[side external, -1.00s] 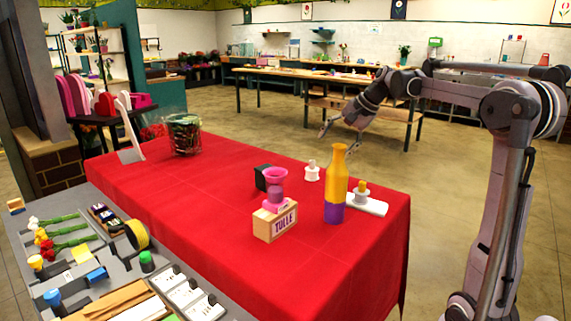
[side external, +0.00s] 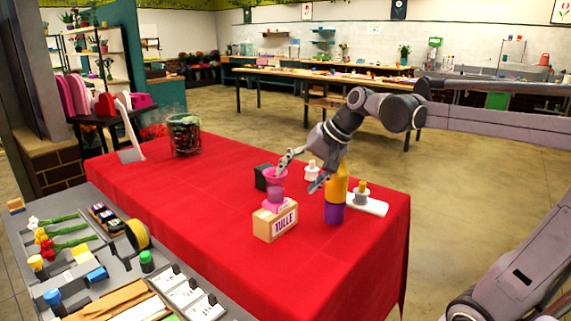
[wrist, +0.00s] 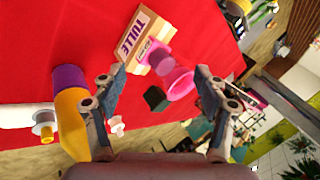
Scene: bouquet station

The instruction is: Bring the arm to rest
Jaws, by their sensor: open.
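My gripper (side external: 301,171) is open and empty over the right part of the red-covered table (side external: 205,205), pointing down and left. In the side view its fingers are spread between a pink cup-shaped piece (side external: 277,187) and the yellow and purple bottle (side external: 335,213), whose neck my arm hides. In the wrist view (wrist: 158,75) the pink piece shows between the fingers and the bottle (wrist: 69,80) lies behind the left finger. Whether a finger touches the bottle, I cannot tell. The pink piece stands on a box marked TULLE (side external: 275,223).
A dark block (side external: 262,177) and a small white spool (side external: 312,171) stand behind the pink piece. A white board (side external: 373,207) lies right of the bottle. A glass container (side external: 185,138) stands at the far left. The table's middle is clear. A grey bench (side external: 120,263) holds flowers and tools.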

